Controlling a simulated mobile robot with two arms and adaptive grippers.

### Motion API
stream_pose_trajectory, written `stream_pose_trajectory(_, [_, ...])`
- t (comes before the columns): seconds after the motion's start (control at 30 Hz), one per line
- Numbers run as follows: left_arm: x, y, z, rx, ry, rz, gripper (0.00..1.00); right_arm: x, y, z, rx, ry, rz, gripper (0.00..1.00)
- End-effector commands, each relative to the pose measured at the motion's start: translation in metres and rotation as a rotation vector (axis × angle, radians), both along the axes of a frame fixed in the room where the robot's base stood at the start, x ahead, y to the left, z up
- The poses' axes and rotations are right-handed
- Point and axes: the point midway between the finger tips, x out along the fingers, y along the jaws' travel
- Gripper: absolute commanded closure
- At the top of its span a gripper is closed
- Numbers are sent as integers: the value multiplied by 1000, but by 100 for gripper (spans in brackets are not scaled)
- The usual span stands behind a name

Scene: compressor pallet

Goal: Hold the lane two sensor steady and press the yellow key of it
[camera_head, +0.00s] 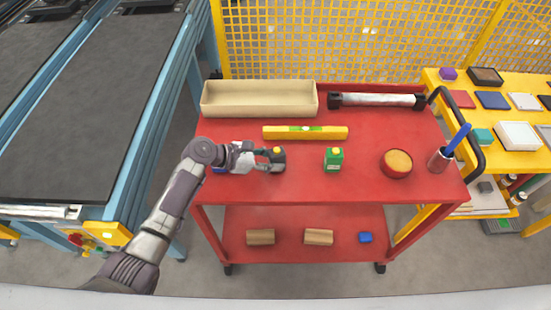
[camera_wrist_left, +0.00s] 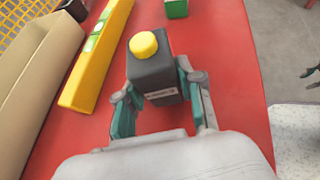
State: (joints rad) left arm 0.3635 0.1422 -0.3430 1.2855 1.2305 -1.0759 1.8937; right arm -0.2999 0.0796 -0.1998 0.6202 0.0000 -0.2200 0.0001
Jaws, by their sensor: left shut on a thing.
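A small black sensor (camera_wrist_left: 158,77) with a round yellow key (camera_wrist_left: 143,44) on its top stands upright on the red cart top. My left gripper (camera_wrist_left: 155,99) is shut on its body, one finger on each side, and the key is clear of the fingers. In the head view the sensor (camera_head: 278,162) is at the left of the cart top, with my left gripper (camera_head: 268,158) reaching it from the left. A pale label shows on its near face, but I cannot read which lane it names.
A yellow level (camera_head: 305,132) and a beige tray (camera_head: 258,99) lie behind. A round orange-topped tub (camera_head: 396,163) and a cup with a blue tool (camera_head: 440,160) are farther right.

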Motion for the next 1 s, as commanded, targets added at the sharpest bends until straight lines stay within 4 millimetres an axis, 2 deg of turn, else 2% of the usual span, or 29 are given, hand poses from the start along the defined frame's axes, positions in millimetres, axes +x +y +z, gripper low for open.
stream_pose_trajectory(0.13, [0,0,-1,1,1,0,82,0,0,0,0,0,0,60])
stream_pose_trajectory(0.4, [0,0,-1,2,1,0,82,0,0,0,0,0,0,100])
stream_pose_trajectory(1.0, [-1,1,-2,2,3,0,82,0,0,0,0,0,0,100])
